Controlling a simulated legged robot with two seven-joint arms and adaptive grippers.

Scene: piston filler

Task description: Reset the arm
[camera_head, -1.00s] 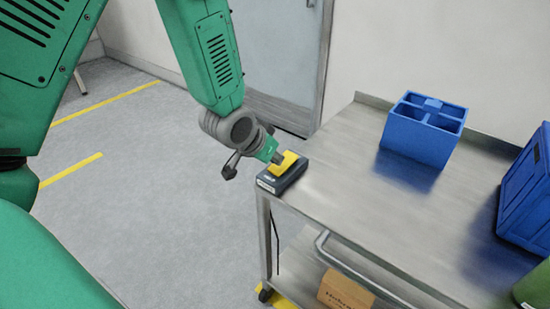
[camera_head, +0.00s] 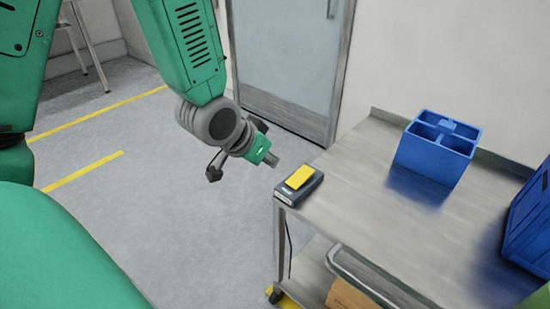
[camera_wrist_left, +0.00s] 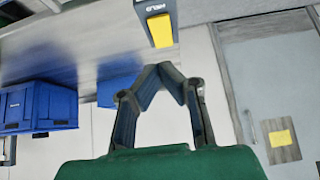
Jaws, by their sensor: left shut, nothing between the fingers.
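My left arm comes in from the left in the head view. Its gripper (camera_head: 277,163) is off the left end of a metal cart (camera_head: 350,185), just left of a small dark device with a yellow top (camera_head: 299,180), and apart from it. In the left wrist view the gripper's fingers (camera_wrist_left: 160,68) meet at their tips and hold nothing. The yellow-topped device (camera_wrist_left: 160,30) shows just beyond the fingertips there. My right gripper is in neither view.
A blue divided caddy (camera_head: 436,150) stands at the back of the cart, and a blue crate (camera_head: 532,220) is at its right. A cardboard box (camera_head: 350,296) sits on the lower shelf. A grey door (camera_head: 290,65) is behind. Floor left of the cart is open.

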